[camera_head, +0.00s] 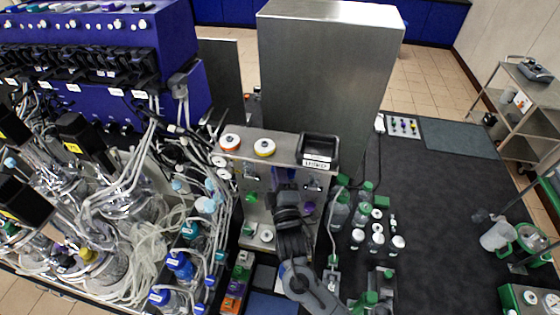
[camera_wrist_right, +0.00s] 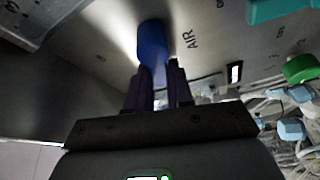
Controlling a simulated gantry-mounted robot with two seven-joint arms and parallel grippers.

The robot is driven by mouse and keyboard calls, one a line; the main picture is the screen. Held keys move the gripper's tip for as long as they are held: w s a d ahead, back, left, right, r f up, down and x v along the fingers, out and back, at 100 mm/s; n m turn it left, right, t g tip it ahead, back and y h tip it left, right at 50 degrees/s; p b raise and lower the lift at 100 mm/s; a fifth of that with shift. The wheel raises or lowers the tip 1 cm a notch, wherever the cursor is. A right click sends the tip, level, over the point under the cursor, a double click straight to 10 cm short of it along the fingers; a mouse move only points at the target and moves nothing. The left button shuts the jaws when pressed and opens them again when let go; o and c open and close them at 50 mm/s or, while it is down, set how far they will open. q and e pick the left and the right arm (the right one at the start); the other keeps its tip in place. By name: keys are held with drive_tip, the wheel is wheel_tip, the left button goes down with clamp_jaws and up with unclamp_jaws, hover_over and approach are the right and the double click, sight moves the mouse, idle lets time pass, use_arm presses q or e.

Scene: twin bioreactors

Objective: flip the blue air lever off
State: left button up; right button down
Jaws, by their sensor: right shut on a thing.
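The blue air lever (camera_wrist_right: 152,42) shows in the right wrist view, on a metal panel (camera_wrist_right: 215,40) beside the printed word AIR. My right gripper (camera_wrist_right: 160,80) is at the lever, its two dark fingers shut on the lever's near end. In the head view my right gripper (camera_head: 287,196) is in front of the steel panel (camera_head: 258,212), below the top ledge. It hides most of the lever there. My left gripper is not in view.
A teal handle (camera_wrist_right: 282,9) and a green knob (camera_wrist_right: 301,68) are near the lever. A black tray (camera_head: 319,149) sits on the ledge. Tubing and bottles (camera_head: 180,265) crowd the left; small bottles (camera_head: 363,212) stand right.

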drive_tip(key=shift+f+n+g+p, duration=0.25)
drive_tip(key=shift+n+g+p, duration=0.1)
drive_tip(key=shift+n+p, duration=0.55)
drive_tip(key=shift+f+n+g+p, duration=0.2)
drive_tip(key=shift+n+g+p, duration=0.15)
drive_tip(key=shift+n+p, duration=0.55)
drive_tip(key=c, duration=1)
unclamp_jaws()
